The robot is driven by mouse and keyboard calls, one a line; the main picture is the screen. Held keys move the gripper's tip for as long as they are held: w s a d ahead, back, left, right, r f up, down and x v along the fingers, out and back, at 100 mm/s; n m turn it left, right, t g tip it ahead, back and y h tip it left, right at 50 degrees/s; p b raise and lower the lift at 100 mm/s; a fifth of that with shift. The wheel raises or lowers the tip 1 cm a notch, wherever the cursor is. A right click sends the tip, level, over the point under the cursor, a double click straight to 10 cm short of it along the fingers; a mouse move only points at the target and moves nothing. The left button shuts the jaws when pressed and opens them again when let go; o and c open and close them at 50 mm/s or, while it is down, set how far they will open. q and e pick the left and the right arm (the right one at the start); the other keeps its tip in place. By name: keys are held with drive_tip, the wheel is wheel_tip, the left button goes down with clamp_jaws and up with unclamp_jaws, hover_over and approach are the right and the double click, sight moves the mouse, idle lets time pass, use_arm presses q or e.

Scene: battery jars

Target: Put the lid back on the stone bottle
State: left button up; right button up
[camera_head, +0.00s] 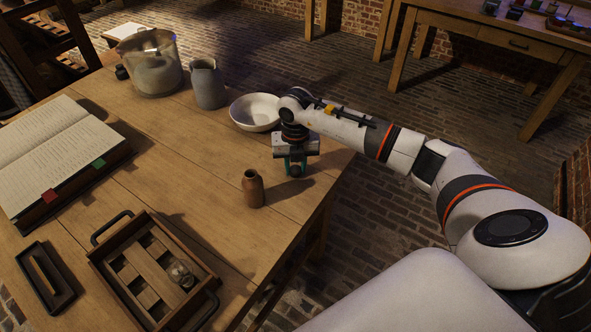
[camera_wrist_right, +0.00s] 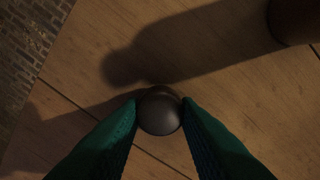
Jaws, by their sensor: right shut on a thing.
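The stone bottle (camera_head: 253,188), small, brown and upright, stands on the wooden table near its right edge. Its lower part also shows at the top right of the right wrist view (camera_wrist_right: 293,20). My right gripper (camera_head: 296,170) is just behind and to the right of the bottle, apart from it. In the right wrist view its green fingers (camera_wrist_right: 160,112) are shut on a small dark round-topped lid (camera_wrist_right: 159,110). In the head view the lid is too small to make out between the fingers. My left gripper is not in view.
A white bowl (camera_head: 255,112) stands just behind my right gripper. A grey jug (camera_head: 208,83) and a glass jar (camera_head: 151,63) stand further back left. A wooden tray (camera_head: 107,262) with handles is at the front, an open book (camera_head: 50,150) at left. Table around the bottle is clear.

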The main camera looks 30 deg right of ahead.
sight(294, 171)
wheel_tip(294, 171, up, 10)
idle(0.5)
drive_tip(key=s+a+m, duration=0.7)
drive_tip(key=m, duration=0.8)
drive_tip(key=s+a+m, duration=0.6)
drive_tip(key=s+m, duration=0.2)
drive_tip(key=m, duration=0.7)
drive_tip(key=shift+a+r, duration=0.2)
drive_tip(key=shift+a, duration=0.15)
